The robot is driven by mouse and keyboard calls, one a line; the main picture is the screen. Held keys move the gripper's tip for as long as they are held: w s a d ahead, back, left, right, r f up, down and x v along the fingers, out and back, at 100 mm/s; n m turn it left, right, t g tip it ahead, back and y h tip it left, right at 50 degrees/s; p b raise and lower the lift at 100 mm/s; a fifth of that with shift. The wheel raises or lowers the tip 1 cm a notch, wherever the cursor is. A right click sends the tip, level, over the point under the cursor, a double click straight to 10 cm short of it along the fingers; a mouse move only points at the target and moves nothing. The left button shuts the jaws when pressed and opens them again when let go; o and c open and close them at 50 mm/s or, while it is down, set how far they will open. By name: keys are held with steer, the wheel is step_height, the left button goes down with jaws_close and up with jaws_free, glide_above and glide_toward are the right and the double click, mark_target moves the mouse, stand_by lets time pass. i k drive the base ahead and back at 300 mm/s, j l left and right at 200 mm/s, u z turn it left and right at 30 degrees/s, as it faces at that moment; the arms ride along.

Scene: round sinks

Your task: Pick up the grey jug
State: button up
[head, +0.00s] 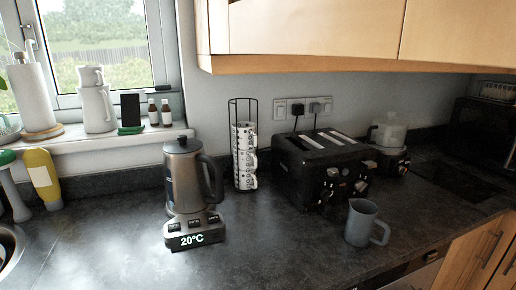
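A small grey jug (361,224) stands upright on the dark countertop (285,240), right of the picture's middle and near the front edge. Its handle points to the right and its open top is visible. It stands in front of the black toaster, apart from it. My gripper is not in view.
A black toaster (318,165) stands behind the jug. A steel kettle (186,175) on a base reading 20°C and a rack of patterned mugs (245,158) stand to the left. A blender-like appliance (389,140) is behind right. Wooden wall cupboards (300,30) overhang the back. Counter left of the jug is clear.

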mark_target(362, 218)
steer(key=z, duration=0.45)
steer(key=i+z, duration=0.1)
steer(key=z, duration=0.85)
steer(key=i+z, duration=0.15)
steer(key=z, duration=0.8)
steer(key=j+z, duration=0.1)
steer(key=z, duration=0.35)
steer(key=i+j+z, duration=0.1)
steer(key=z, duration=0.85)
steer(key=i+j+z, duration=0.1)
steer(key=j+z, duration=0.15)
steer(key=z, duration=0.25)
steer(key=j+z, duration=0.25)
steer(key=z, duration=0.2)
steer(key=i+j+u, duration=0.15)
steer(key=j+u, duration=0.15)
steer(key=u, duration=0.5)
steer(key=j+u, duration=0.1)
steer(key=u, duration=0.35)
steer(key=i+u, duration=0.1)
steer(key=u, duration=0.85)
steer(key=i+u, duration=0.1)
steer(key=u, duration=0.9)
steer(key=l+u, duration=0.1)
steer(key=u, duration=0.35)
steer(key=i, duration=0.05)
